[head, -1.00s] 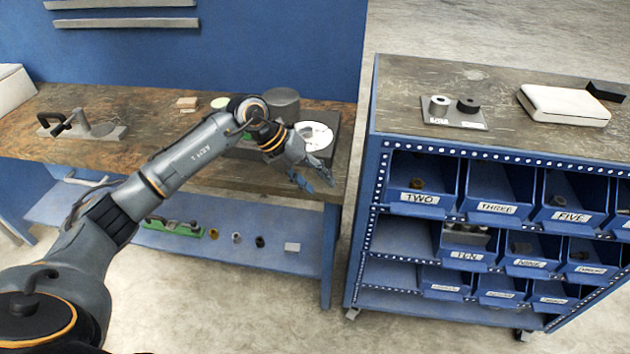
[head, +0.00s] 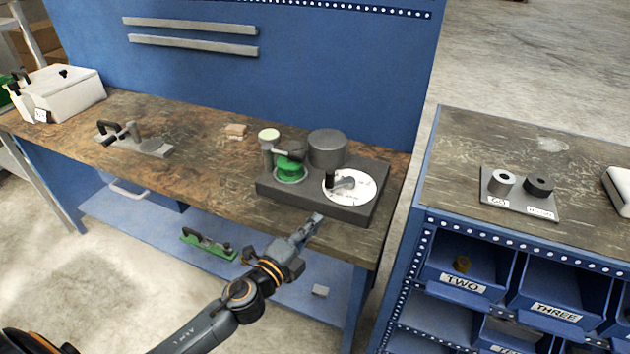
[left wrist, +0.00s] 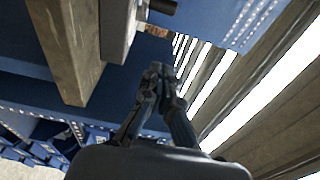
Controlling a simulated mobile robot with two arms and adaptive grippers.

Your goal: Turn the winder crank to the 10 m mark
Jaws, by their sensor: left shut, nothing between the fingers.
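The winder (head: 262,187) is a dark grey base near the right end of the wooden bench. On it are a white dial (head: 362,193) with small marks, a dark crank (head: 343,181) over the dial, a green spool (head: 289,168) and a grey cylinder (head: 327,148). The dial's numbers are too small to read. My left gripper (head: 315,220) is shut and empty, just in front of the winder's front edge and apart from the crank. Its closed fingers also show in the left wrist view (left wrist: 160,72). My right gripper is not in view.
A grey clamp-like fixture (head: 135,140) and a small wooden block (head: 236,130) lie on the bench (head: 190,170). A white box (head: 60,93) stands at its left end. A blue bin rack (head: 430,262) stands to the right, across a gap. A blue back panel rises behind.

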